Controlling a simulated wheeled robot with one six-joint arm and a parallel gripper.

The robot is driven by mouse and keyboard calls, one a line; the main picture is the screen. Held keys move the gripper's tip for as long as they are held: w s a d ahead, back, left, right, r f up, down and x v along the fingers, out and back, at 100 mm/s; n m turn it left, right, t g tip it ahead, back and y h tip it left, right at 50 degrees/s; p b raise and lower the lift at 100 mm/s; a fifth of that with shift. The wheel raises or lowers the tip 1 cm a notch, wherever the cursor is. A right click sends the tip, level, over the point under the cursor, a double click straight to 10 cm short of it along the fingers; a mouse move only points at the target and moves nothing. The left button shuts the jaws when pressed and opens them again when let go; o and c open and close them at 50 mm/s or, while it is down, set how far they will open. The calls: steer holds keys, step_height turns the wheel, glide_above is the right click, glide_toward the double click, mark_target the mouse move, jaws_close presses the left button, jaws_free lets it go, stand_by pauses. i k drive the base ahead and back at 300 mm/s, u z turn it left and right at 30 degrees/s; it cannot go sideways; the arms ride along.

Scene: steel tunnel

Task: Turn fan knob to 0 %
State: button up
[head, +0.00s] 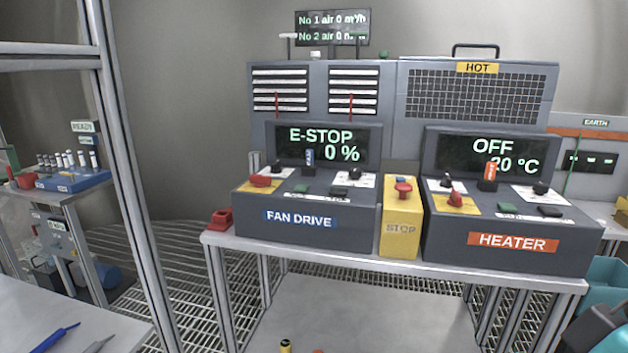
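The grey fan drive box (307,238) stands on the left of the bench. Its screen (324,145) reads "E-STOP" and "0 %". A black knob (354,174) sits on a white label at the right of its sloped panel. Another black knob (277,168) is at the left, behind a red switch (260,181). The labels are too small to read, so I cannot tell the knob's setting. A blue-tagged piece (309,157) stands between the knobs. My gripper is not in view.
A yellow stop box with a red button (403,189) stands between the fan drive and the heater box (512,242), whose screen reads "OFF" and "20 °C". A metal frame post (125,170) rises at the left. A red block (221,220) sits on the bench's left edge.

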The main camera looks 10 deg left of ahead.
mark_target(355, 173)
steer(key=u, duration=0.35)
steer(key=i, duration=1.2)
steer(key=z, duration=0.25)
